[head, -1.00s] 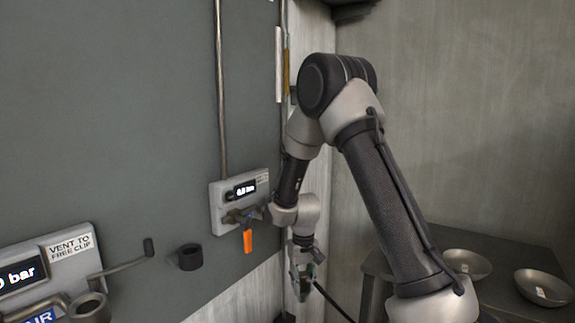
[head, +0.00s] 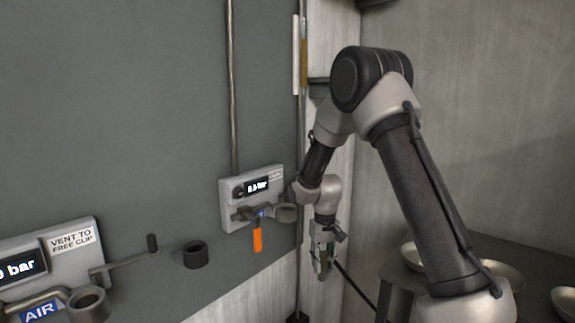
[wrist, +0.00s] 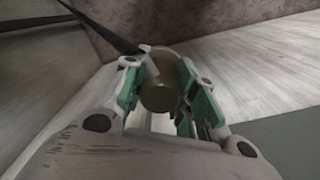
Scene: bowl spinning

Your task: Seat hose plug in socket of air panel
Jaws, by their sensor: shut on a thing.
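The air panel (head: 48,262) is a grey plate at the lower left of the head view, with a bar display and a blue AIR label. A grey ring-shaped socket (head: 88,305) sticks out at its lower right. My gripper (head: 322,268) is far to the right of it, low beside the wall corner. In the wrist view my gripper (wrist: 160,100) is shut on the hose plug (wrist: 160,97), a brass-coloured cylinder between green-padded fingers. The dark hose (wrist: 95,25) trails off to the upper left. The plug is too small to make out in the head view.
A second grey panel (head: 235,215) with a display and orange handle (head: 257,242) is on the wall left of my gripper. Metal bowls (head: 500,273) stand on a dark table (head: 480,250) at right.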

